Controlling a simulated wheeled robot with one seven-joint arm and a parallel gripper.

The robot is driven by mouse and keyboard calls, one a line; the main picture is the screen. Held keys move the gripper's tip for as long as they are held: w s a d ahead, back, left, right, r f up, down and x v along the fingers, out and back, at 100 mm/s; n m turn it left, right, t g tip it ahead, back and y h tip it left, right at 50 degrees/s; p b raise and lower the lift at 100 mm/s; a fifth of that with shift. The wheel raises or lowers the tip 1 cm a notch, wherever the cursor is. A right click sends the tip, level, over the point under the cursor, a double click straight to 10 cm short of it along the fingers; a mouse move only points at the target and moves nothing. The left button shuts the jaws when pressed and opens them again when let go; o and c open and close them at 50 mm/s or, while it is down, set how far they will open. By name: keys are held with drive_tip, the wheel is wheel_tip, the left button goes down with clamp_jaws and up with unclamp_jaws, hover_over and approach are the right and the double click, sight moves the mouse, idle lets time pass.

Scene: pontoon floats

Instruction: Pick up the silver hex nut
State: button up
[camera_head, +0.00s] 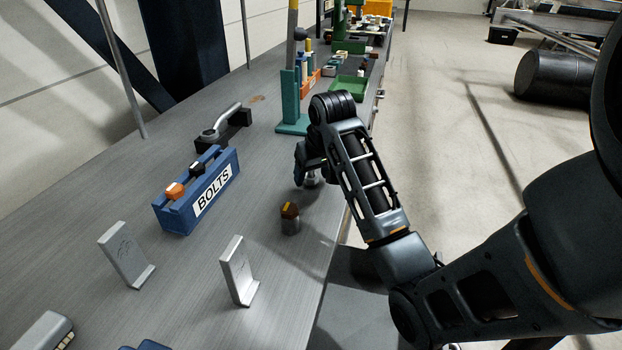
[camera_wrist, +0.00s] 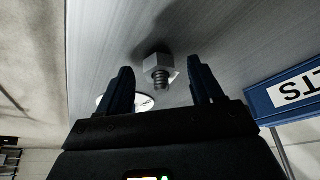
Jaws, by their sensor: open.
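In the wrist view, a silver hex piece (camera_wrist: 157,62) with a threaded shank pointing toward the camera lies between my gripper's two dark fingers. My gripper (camera_wrist: 159,72) is open, with a gap visible on both sides of the piece; I see no contact. In the head view, my gripper (camera_head: 306,168) is low over the workbench near its right edge. A small silver thing (camera_head: 313,180) shows just under it, mostly hidden by the gripper and arm.
On the workbench (camera_head: 185,260), a short dark cylinder with an orange-brown top (camera_head: 290,218) stands in front of my gripper. A blue BOLTS box (camera_head: 197,190) is to the left, and a teal stand (camera_head: 292,112) is behind. Two metal brackets (camera_head: 125,255) (camera_head: 238,272) stand nearer.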

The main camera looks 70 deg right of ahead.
drive_tip(key=shift+c, duration=0.4)
drive_tip(key=c, duration=1.1)
drive_tip(key=shift+o, duration=0.2)
